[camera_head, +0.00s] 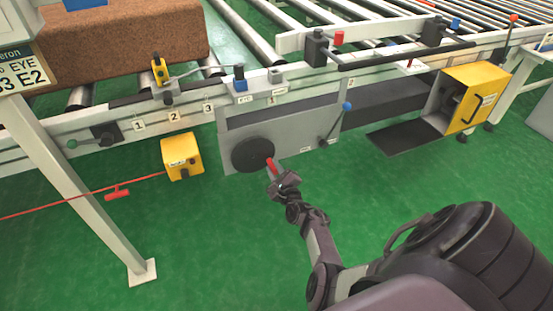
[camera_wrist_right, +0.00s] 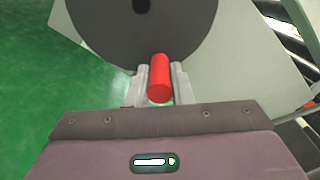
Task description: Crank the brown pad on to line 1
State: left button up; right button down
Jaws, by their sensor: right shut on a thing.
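The brown pad (camera_head: 125,38) lies on the roller conveyor at the upper left. The dark round crank disc (camera_head: 251,154) is on the grey panel below the rail, and its red handle (camera_head: 271,165) is at the disc's lower right edge. My right gripper (camera_head: 277,176) is shut on the red handle. In the right wrist view the red handle (camera_wrist_right: 160,78) stands between the two grey fingers, in front of the dark disc (camera_wrist_right: 140,28). My left gripper is not in view.
Number plates 1 (camera_head: 138,125), 2 (camera_head: 174,116) and 3 (camera_head: 208,107) sit along the rail. A yellow box (camera_head: 181,157) with a red cord (camera_head: 60,208) hangs left of the disc. A larger yellow box (camera_head: 470,97) is at right. Green floor is clear below.

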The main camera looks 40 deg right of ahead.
jog(key=shift+w+a+f+m, duration=0.1)
jog(key=shift+a+f+m, duration=0.15)
jog(key=shift+m, duration=0.35)
jog(key=shift+w+a+f+m, duration=0.1)
jog(key=shift+a+f+m, duration=0.15)
jog(key=shift+m, duration=0.35)
jog(key=shift+w+a+f+m, duration=0.1)
jog(key=shift+a+f+m, duration=0.15)
jog(key=shift+m, duration=0.35)
jog(key=shift+a+f+m, duration=0.15)
jog(key=shift+a+m, duration=0.1)
jog(key=shift+m, duration=0.35)
jog(key=c, duration=1.3)
grip_release()
